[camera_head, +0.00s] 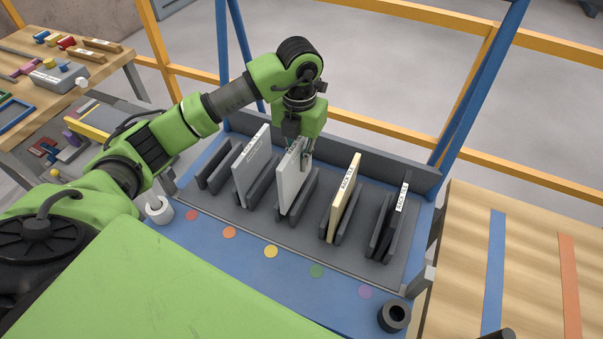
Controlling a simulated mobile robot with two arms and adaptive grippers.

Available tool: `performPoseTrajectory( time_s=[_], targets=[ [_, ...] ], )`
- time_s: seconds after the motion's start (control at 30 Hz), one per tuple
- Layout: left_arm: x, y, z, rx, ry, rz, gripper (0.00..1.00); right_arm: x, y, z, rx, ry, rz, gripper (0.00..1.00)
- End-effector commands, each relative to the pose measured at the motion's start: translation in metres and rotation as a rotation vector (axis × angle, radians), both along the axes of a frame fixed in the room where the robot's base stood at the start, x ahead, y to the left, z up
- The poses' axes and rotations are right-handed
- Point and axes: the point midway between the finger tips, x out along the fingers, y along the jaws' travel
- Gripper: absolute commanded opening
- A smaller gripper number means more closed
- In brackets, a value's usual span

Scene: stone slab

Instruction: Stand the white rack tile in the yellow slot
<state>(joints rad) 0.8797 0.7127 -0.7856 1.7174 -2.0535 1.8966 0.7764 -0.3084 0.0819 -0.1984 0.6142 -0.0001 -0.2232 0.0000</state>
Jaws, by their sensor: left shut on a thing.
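A pale whitish-grey tile (289,185) stands upright at the middle slot of the dark rack, in line with the yellow dot (270,251). My left gripper (304,158) is shut on its upper edge from above. The tile's lower edge is down between or very close to the slot's dark dividers (305,198); I cannot tell whether it rests on the bottom. My right gripper is not in view.
A light grey tile (252,166) stands left of the held one, a cream tile (345,196) and a dark tile (391,222) to the right. The leftmost slot (217,166) looks empty. Red (192,215), orange (229,232), green (316,271) and purple (365,291) dots mark the front.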

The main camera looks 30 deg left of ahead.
Motion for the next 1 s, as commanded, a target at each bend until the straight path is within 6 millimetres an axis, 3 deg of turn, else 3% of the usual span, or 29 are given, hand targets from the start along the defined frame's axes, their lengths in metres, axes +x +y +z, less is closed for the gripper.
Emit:
performPoseTrajectory(
  time_s=[0.17, 0.5, 0.83, 0.9, 1.0],
  targets=[
    [0.001, 0.0, -0.016, -0.002, -0.001, 0.001, 0.0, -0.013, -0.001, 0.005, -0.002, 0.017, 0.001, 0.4],
    [0.0, 0.0, -0.052, 0.0, -0.001, 0.0, 0.0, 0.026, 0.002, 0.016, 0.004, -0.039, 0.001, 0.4],
    [0.001, 0.0, -0.057, -0.001, -0.003, 0.0, 0.0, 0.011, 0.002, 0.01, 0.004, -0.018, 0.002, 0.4],
    [0.001, 0.0, -0.056, 0.0, -0.001, 0.0, 0.25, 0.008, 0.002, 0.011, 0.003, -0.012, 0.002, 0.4],
    [0.0, 0.0, -0.056, 0.0, -0.001, 0.0, 0.26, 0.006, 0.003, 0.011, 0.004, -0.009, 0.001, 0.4]
  ],
)
